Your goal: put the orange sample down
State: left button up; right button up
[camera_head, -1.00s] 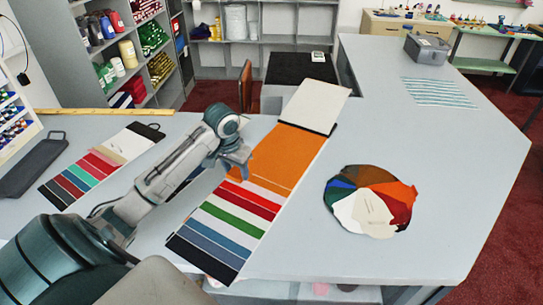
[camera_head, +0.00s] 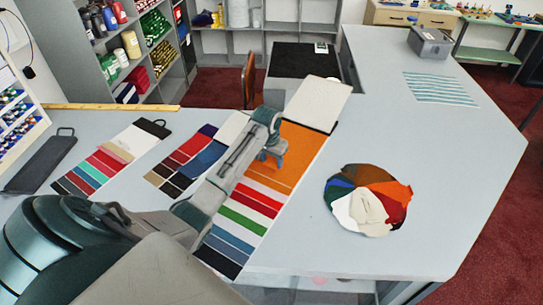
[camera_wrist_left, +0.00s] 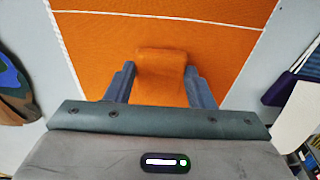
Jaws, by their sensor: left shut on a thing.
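My left gripper (camera_head: 272,158) is over the orange band (camera_head: 300,150) of the long striped swatch card (camera_head: 243,218). In the left wrist view the left gripper (camera_wrist_left: 160,75) is shut on a small orange sample (camera_wrist_left: 160,62), which sits between its two fingers. The orange band (camera_wrist_left: 95,45) fills the background behind the sample, in nearly the same colour. I cannot tell whether the sample touches the card. In the head view the sample does not stand out from the band. My right gripper is not in view.
A fan of coloured swatches (camera_head: 368,200) lies to the right on the counter (camera_head: 440,180). Two smaller striped cards, a left one (camera_head: 100,165) and a middle one (camera_head: 185,160), lie to the left. A grey box (camera_head: 430,43) stands at the far right. The right counter has free room.

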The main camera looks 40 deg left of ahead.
pick_arm(q)
jog(key=shift+f, duration=0.2)
jog(key=shift+f, duration=0.1)
jog(key=o, duration=0.9)
jog(key=shift+o, duration=0.2)
